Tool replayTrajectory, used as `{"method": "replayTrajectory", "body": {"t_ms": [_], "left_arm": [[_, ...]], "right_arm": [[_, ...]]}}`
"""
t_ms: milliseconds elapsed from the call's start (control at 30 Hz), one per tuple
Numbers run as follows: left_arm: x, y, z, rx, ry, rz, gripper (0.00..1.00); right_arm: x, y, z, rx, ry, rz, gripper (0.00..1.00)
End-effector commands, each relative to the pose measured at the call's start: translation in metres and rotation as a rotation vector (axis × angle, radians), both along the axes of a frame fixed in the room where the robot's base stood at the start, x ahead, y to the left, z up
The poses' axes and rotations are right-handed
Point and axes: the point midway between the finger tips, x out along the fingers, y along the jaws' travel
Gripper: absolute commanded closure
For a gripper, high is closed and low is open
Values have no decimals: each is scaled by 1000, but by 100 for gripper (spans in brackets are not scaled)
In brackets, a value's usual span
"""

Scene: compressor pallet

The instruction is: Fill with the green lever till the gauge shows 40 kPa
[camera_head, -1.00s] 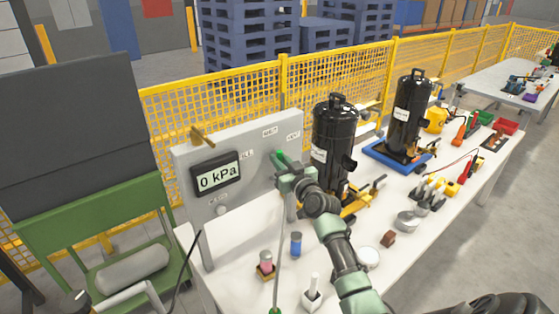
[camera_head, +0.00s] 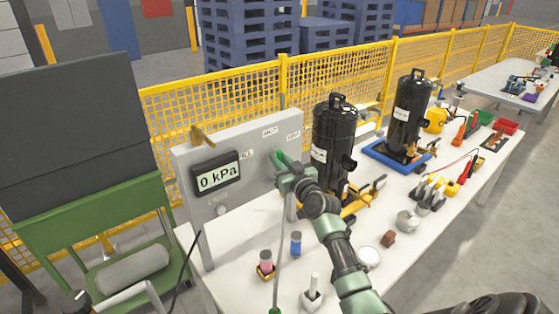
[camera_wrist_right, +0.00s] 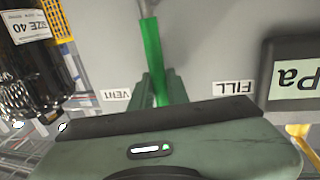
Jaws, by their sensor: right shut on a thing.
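The grey panel (camera_head: 240,190) stands on the white table, and its gauge (camera_head: 217,177) reads 0 kPa. The green lever (camera_head: 278,156) is on the panel's right part, at my right gripper (camera_head: 284,168). In the right wrist view the green lever (camera_wrist_right: 152,55) runs down between the jaws of the right gripper (camera_wrist_right: 158,95), which is shut on it. There the VENT label (camera_wrist_right: 115,94) and FILL label (camera_wrist_right: 233,88) appear upside down, one on each side of the lever. Part of the gauge (camera_wrist_right: 297,65) shows at the right edge. My left gripper is not in view.
Two black compressors (camera_head: 333,130) (camera_head: 404,115) stand right of the panel, one on a blue base. A yellow mesh fence (camera_head: 240,100) runs behind. A green cart (camera_head: 60,235) stands at left.

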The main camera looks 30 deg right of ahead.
Motion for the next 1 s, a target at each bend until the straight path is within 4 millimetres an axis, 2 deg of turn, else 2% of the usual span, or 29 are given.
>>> {"method": "replayTrajectory", "body": {"t_ms": [467,1000], "left_arm": [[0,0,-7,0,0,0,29],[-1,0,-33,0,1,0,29]], "right_arm": [[-1,7,-3,-72,-3,2,100],[-4,48,-16,-508,-38,3,100]]}}
